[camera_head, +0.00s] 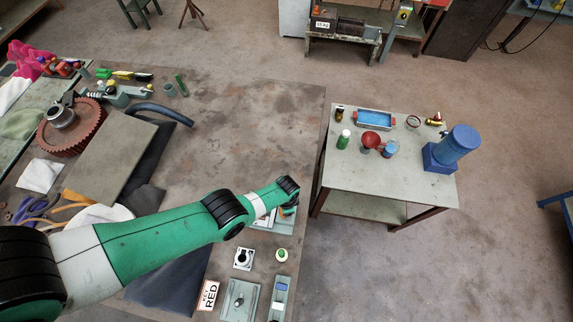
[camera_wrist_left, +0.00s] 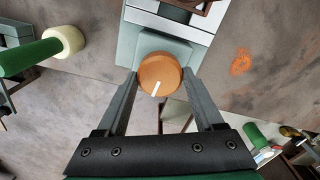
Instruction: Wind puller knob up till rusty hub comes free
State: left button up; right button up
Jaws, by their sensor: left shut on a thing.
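The puller knob (camera_wrist_left: 160,68) is a round orange-brown knob with a white line mark, seen in the left wrist view. The mark points down and slightly left. The knob sits over a pale grey-green block (camera_wrist_left: 143,45). My left gripper (camera_wrist_left: 160,78) has one finger on each side of the knob and is shut on it. In the head view my wrist covers the knob and most of the fixture (camera_head: 287,222) under it. A brown part shows at the wrist view's top edge (camera_wrist_left: 192,4); I cannot tell if it is the rusty hub. My right gripper is not in view.
Below the fixture in the head view are a square flange block (camera_head: 243,259), a green button (camera_head: 282,255), grey plates (camera_head: 240,300) and a "RED" sign (camera_head: 208,296). A large red gear (camera_head: 70,128) lies left. A side table (camera_head: 375,185) stands right. The bench middle is clear.

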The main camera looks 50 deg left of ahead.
pick_arm(q)
jog(key=m, duration=1.3)
jog(key=shift+s+m, duration=0.1)
jog(key=shift+m, duration=0.3)
jog(key=m, duration=1.3)
jog(key=o, duration=1.4)
